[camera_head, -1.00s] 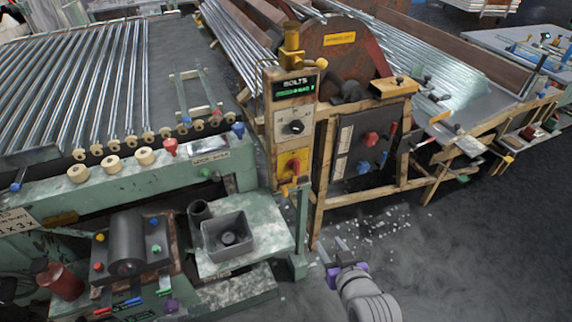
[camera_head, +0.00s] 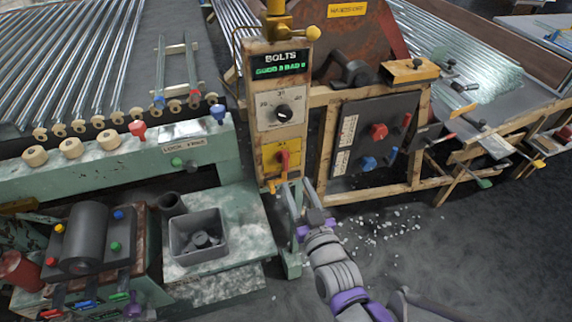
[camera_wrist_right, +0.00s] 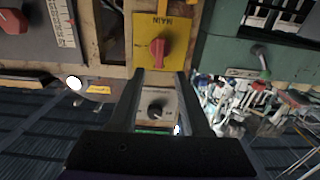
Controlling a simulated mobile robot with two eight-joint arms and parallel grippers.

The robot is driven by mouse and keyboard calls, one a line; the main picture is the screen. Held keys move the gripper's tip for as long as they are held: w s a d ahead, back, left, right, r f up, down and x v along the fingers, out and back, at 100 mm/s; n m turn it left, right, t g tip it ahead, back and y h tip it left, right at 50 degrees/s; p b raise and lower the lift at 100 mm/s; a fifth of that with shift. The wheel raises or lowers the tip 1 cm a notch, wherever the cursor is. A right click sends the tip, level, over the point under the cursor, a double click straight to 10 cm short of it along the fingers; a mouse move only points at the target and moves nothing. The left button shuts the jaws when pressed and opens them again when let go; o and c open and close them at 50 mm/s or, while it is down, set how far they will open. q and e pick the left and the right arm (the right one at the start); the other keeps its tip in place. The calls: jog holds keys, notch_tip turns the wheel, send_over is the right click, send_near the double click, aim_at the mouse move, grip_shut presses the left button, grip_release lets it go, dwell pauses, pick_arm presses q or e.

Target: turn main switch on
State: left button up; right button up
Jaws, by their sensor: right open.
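The main switch is a red handle (camera_head: 283,158) on a yellow plate (camera_head: 270,155), low on the beige control post. In the right wrist view the plate (camera_wrist_right: 176,55) is marked MAIN upside down, and the red handle (camera_wrist_right: 158,50) lies just beyond the fingertips. My right gripper (camera_head: 296,190) is open and empty, just below and slightly right of the switch in the head view. In the right wrist view its two fingers (camera_wrist_right: 159,74) stand apart, roughly in line with the handle. I see no contact with the handle. My left gripper is not in view.
A dark panel with red and blue knobs (camera_head: 372,140) stands to the right. A grey bin (camera_head: 198,237) sits on the green bench at left. Debris lies on the floor.

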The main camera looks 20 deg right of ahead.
aim_at(287, 164)
jog(key=w+b, duration=0.1)
jog(key=w, duration=0.7)
jog(key=shift+w+a, duration=0.1)
jog(key=shift+w, duration=0.05)
grip_shut()
